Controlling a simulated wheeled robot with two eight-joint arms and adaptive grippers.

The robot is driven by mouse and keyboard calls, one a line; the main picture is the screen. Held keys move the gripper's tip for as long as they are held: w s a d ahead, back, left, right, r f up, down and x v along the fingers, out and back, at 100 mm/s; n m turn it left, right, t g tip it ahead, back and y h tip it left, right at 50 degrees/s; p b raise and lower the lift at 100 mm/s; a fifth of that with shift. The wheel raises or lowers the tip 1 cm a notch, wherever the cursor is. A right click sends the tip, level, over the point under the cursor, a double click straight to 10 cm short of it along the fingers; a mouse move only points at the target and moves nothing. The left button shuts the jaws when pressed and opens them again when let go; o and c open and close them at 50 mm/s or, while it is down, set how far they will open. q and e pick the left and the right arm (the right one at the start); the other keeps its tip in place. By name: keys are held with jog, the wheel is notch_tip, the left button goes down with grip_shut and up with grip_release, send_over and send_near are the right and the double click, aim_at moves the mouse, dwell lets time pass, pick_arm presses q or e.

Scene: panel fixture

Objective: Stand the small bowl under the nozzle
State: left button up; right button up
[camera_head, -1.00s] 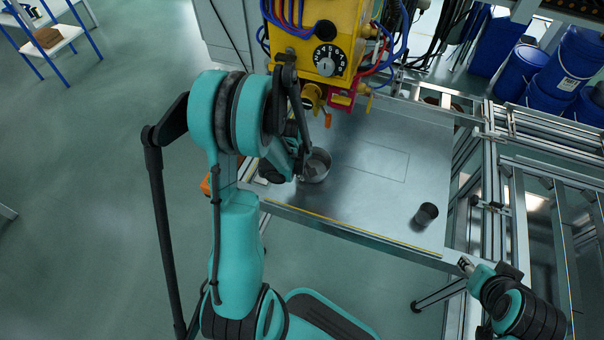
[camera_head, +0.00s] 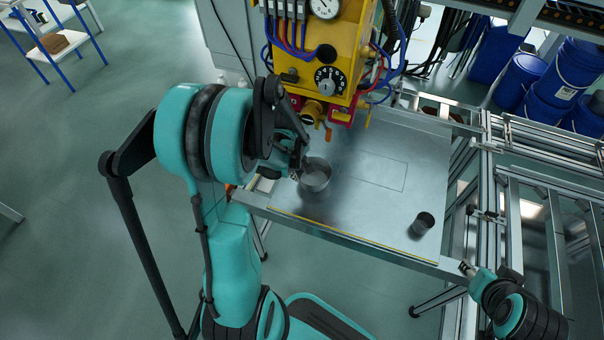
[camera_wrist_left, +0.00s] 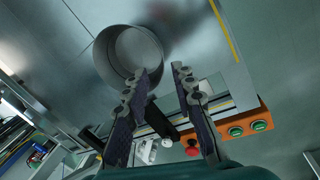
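The small bowl (camera_head: 316,179), round and grey metal, stands upright on the metal table near its front left edge. It also shows in the left wrist view (camera_wrist_left: 128,48), empty. My left gripper (camera_head: 299,173) is at the bowl's left side in the head view. In the left wrist view its fingers (camera_wrist_left: 161,74) are apart; one overlaps the bowl's near rim and the other is outside it. Contact is unclear. The nozzle (camera_head: 312,113) hangs under the yellow machine (camera_head: 337,50), behind the bowl. My right gripper (camera_head: 466,268) is at the lower right, too small to read.
A small dark cup (camera_head: 422,223) stands on the right of the table (camera_head: 360,215). The table's middle is clear. Metal rails (camera_head: 487,200) run along its right side. A box with green and red buttons (camera_wrist_left: 240,128) is at the table's front edge.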

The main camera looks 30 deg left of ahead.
pick_arm(q)
jog(key=r, duration=0.3)
jog(key=shift+s+p, duration=0.25)
jog(key=shift+p, duration=0.15)
jog(key=shift+f, duration=0.1)
